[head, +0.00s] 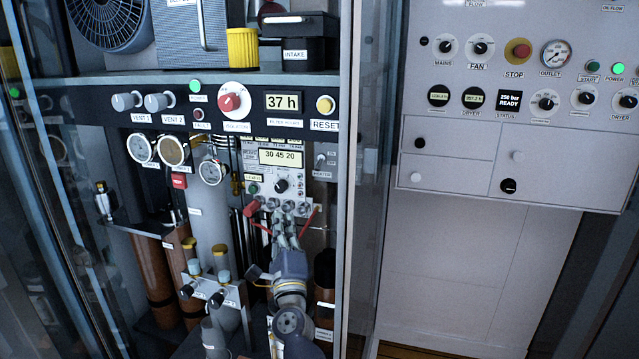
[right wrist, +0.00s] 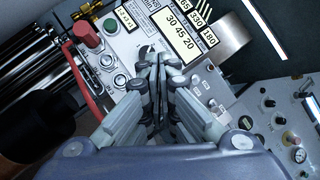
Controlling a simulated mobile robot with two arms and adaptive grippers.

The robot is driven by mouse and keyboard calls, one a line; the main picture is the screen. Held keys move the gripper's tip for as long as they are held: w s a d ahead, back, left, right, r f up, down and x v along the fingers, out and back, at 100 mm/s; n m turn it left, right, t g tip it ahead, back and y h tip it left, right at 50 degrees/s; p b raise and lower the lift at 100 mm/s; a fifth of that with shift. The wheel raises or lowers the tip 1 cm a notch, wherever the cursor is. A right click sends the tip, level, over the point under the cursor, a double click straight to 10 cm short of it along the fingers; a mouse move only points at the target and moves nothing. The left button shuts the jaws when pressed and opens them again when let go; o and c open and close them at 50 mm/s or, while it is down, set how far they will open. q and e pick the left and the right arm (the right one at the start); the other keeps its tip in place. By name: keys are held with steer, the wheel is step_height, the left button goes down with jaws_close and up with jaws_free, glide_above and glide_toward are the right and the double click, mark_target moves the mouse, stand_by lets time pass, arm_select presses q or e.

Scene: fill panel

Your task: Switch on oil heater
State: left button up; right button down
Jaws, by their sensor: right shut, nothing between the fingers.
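A small switch (head: 320,160) with a label that seems to read HEATER sits at the right edge of the cabinet's instrument area, right of the display 30 45 20. The grey control panel (head: 261,182) below that display carries a black knob (head: 282,186), a green button (head: 253,189) and a row of round fittings. My right gripper (head: 283,222) is shut and empty, its fingers pointing up at the panel's lower part. In the right wrist view the closed fingertips (right wrist: 158,60) lie over the panel face and hide part of it; contact cannot be told. My left gripper is not in view.
Valves (head: 212,285) and pipes crowd the lower left. The cabinet's glass edge (head: 352,200) rises on the right. A white wall panel (head: 510,100) with knobs is beyond it.

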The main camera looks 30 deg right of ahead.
steer(key=d+m+g+h, duration=0.8)
steer(key=m+g, duration=0.1)
steer(key=m, duration=0.7)
steer(key=shift+w+g, duration=0.35)
steer(key=shift+g, duration=0.05)
steer(key=shift+f, duration=0.1)
steer(key=shift+d, duration=0.1)
